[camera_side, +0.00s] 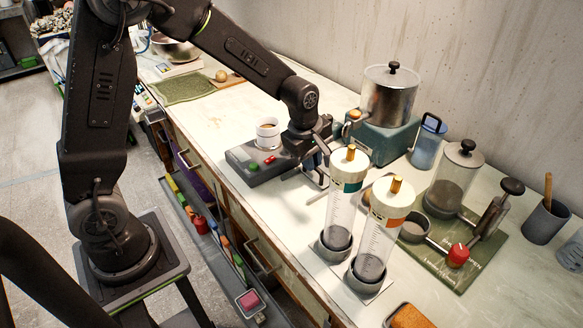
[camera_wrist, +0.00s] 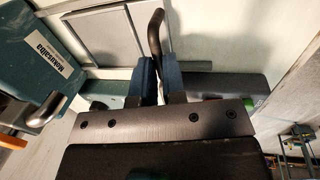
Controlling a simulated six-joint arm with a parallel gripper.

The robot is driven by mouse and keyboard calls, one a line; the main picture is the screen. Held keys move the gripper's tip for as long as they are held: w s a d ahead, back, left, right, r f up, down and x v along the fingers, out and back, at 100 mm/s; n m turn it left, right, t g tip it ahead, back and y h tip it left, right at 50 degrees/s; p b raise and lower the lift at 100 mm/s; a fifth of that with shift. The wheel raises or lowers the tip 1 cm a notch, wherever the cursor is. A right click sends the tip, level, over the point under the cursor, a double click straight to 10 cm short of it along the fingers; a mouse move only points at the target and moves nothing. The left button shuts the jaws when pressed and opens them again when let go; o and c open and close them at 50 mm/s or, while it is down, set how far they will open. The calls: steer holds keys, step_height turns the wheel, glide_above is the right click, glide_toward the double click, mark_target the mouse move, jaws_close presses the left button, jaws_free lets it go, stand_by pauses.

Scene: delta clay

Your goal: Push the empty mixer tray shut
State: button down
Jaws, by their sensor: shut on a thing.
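The mixer (camera_side: 388,98) is a metal pot with a black-knobbed lid on a teal base, at the back of the counter. In the wrist view its teal side (camera_wrist: 38,50) with a white label fills the upper left. My gripper (camera_side: 324,158) is low over the counter, left of the base. In the wrist view the blue fingers of my gripper (camera_wrist: 158,78) are closed around a dark curved handle (camera_wrist: 155,32). A flat grey framed panel (camera_wrist: 105,36) beside the handle may be the tray. Whether it joins the handle is hidden, and its opening gap cannot be told.
A dark scale (camera_side: 258,168) with a white cup (camera_side: 268,132) stands close left of my gripper. Two clear cylinders (camera_side: 345,200) (camera_side: 382,235) stand in front. A blue jug (camera_side: 428,140) and a lidded jar (camera_side: 452,178) stand right. The counter's left part is clearer.

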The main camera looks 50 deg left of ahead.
steer(key=shift+w, duration=1.25)
steer(key=c, duration=1.2)
jaws_free()
step_height(320, 180, up, 14)
steer(key=s, duration=0.2)
steer(key=shift+s+f, duration=0.2)
steer(key=shift+s, duration=0.2)
steer(key=s+r+m+t, duration=0.1)
steer(key=s+m+t, duration=0.2)
steer(key=s+m, duration=1.5)
steer(key=s, duration=0.3)
steer(key=shift+d+r, duration=0.2)
steer(key=shift+r, duration=0.1)
